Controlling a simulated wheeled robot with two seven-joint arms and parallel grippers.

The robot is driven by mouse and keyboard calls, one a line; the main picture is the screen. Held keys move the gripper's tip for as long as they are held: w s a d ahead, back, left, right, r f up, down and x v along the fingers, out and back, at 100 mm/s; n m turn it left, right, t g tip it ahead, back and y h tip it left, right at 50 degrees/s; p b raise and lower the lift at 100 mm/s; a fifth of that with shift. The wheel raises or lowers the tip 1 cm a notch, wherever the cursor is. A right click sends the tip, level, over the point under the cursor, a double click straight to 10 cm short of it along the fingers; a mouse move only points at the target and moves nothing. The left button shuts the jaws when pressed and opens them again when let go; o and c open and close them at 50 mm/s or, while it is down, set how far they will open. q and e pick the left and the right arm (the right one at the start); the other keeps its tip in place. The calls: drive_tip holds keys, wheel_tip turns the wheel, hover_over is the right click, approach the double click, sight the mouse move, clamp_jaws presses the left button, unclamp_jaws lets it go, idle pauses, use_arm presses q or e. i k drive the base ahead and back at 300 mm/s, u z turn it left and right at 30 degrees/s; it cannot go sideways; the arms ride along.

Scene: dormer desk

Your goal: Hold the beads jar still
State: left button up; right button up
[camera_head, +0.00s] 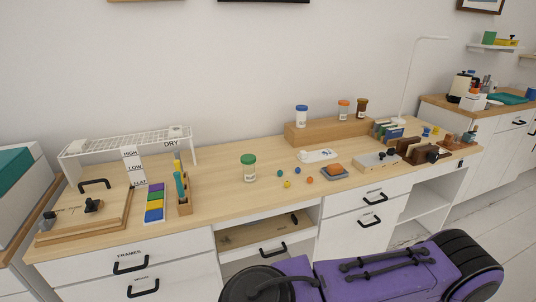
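A clear jar with a green lid (249,168) stands upright on the wooden desk top, near the middle. It has a pale label too small to read, so I cannot tell for sure that it is the beads jar. Three smaller jars stand on a wooden riser at the back: one with a blue lid (301,116), one with an orange lid (343,109) and a brown one (362,107). Several small coloured balls, perhaps beads (287,184), lie loose to the right of the green-lidded jar. Neither of my grippers is in view.
A white wire rack (128,143), a wooden board with black handles (88,209) and a holder with upright tools (183,194) stand at the left. The desk just around the green-lidded jar is clear.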

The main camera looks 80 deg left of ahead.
sight(249, 170)
drive_tip(key=u, duration=2)
